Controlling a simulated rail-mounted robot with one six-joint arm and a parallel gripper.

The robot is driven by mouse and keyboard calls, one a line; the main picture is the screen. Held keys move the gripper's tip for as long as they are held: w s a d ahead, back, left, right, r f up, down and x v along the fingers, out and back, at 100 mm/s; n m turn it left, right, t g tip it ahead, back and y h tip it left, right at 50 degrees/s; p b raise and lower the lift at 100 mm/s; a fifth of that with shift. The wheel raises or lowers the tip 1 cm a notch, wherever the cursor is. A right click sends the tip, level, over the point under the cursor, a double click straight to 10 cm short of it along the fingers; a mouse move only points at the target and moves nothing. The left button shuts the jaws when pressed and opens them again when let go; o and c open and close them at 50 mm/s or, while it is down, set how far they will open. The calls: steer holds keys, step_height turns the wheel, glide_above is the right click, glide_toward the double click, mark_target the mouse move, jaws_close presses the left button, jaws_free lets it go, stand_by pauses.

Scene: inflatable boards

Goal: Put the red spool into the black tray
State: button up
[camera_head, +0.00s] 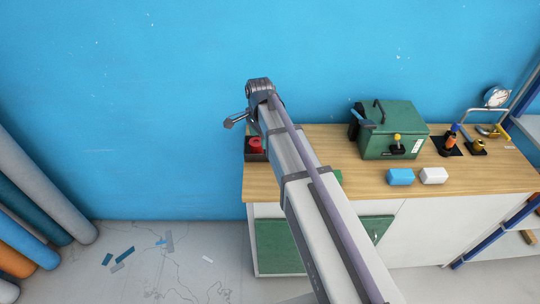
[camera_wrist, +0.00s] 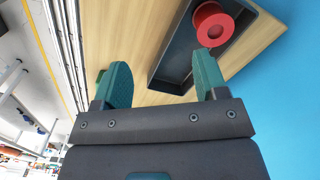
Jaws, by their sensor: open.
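The red spool (camera_head: 256,144) stands in the black tray (camera_head: 254,156) at the left end of the wooden bench, partly hidden by my arm in the head view. In the wrist view the red spool (camera_wrist: 213,25) sits inside the black tray (camera_wrist: 172,68), toward its far end. My gripper (camera_wrist: 155,80) is open, with its two green fingers apart and nothing between them. The right finger overlaps the tray in the picture. The spool lies beyond the fingertips, apart from them.
A blue wall (camera_head: 150,90) stands behind. Rolls (camera_head: 35,185) lean at the far left.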

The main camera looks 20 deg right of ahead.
steer(key=s+n, duration=1.4)
steer(key=s, duration=0.5)
steer(key=shift+s+n, duration=0.25)
steer(key=shift+n, duration=0.05)
